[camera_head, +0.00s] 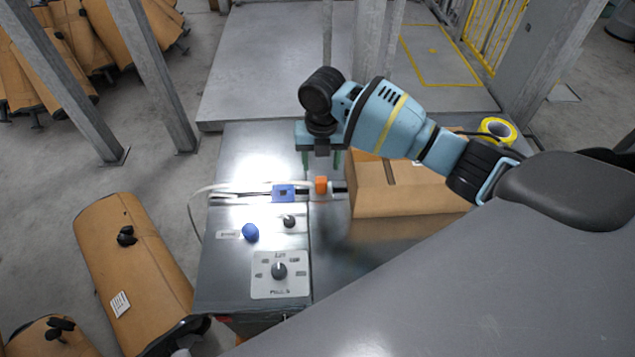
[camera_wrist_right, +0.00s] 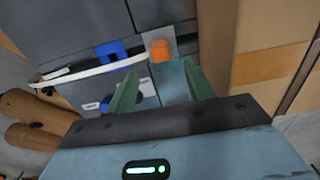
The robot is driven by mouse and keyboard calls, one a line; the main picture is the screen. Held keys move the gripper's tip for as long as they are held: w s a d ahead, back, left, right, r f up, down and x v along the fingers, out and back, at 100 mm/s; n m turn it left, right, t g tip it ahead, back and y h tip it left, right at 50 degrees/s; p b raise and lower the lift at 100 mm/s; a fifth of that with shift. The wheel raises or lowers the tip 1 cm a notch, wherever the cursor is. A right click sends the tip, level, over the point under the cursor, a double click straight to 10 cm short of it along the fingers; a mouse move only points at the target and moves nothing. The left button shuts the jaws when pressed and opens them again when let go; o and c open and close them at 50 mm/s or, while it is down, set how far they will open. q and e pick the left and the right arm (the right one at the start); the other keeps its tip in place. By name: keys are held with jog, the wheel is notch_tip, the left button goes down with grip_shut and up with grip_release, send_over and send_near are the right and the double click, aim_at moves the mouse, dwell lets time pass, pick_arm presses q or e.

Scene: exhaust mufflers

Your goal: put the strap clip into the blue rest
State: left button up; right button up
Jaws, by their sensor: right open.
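The orange strap clip (camera_head: 321,185) sits on the grey metal bench, just right of the blue rest (camera_head: 284,193) and apart from it. In the right wrist view the clip (camera_wrist_right: 160,50) is near the fingertips, with the blue rest (camera_wrist_right: 113,50) to its left. A pale strap (camera_wrist_right: 88,73) runs from the left past the rest toward the clip. My right gripper (camera_head: 321,164) points down with its green fingers apart and empty, behind the clip in the head view. The fingers also show in the wrist view (camera_wrist_right: 160,68). My left gripper is not in view.
A cardboard box (camera_head: 405,205) stands close to the right of the clip. A blue knob (camera_head: 250,232) and a dial panel (camera_head: 280,274) are on the near part of the bench.

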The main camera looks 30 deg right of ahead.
aim_at(321, 180)
jog(key=shift+d+r, duration=0.1)
jog(key=shift+f, duration=1.35)
jog(key=shift+f, duration=2.6)
jog(key=shift+c, duration=0.4)
jog(key=c, duration=0.9)
